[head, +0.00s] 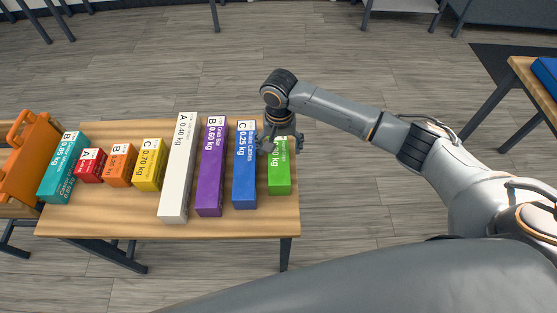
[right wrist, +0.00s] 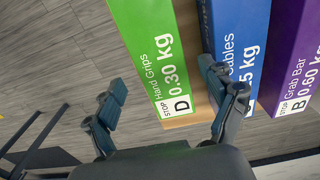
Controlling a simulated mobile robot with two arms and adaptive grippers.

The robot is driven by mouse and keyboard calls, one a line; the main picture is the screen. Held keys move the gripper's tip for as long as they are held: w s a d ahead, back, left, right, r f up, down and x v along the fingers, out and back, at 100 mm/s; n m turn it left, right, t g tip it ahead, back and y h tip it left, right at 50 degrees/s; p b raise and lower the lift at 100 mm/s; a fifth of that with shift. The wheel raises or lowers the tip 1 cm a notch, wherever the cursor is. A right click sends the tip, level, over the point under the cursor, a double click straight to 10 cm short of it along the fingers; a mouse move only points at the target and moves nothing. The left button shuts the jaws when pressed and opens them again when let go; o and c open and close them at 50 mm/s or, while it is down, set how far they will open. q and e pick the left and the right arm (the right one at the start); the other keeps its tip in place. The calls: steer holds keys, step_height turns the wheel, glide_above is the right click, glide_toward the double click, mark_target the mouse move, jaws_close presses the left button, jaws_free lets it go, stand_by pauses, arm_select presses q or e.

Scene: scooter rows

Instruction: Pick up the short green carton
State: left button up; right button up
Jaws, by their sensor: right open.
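The short green carton (head: 280,178) lies at the right end of the row on the wooden table. Its label reads "Hand Grips 0.30 kg" in the right wrist view (right wrist: 157,48). My right gripper (head: 279,143) is open and empty at the carton's far, labelled end and hides part of it. In the right wrist view, the carton lies between the two open fingers (right wrist: 166,88). One finger is by the blue carton's side, the other out over the floor side. I cannot tell whether either touches. My left gripper is not in view.
The blue carton (head: 245,168) lies close beside the green one, then the purple carton (head: 211,170) and the white carton (head: 178,175). Yellow, orange, red and teal cartons follow leftward. The table (head: 110,222) ends just right of the green carton. An orange crate (head: 30,165) stands left.

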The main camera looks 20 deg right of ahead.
mark_target(279, 155)
step_height(279, 155, down, 4)
steer(key=shift+s+a+f, duration=0.1)
steer(key=shift+s+a, duration=0.05)
steer(key=c, duration=1.5)
steer(key=shift+r, duration=0.2)
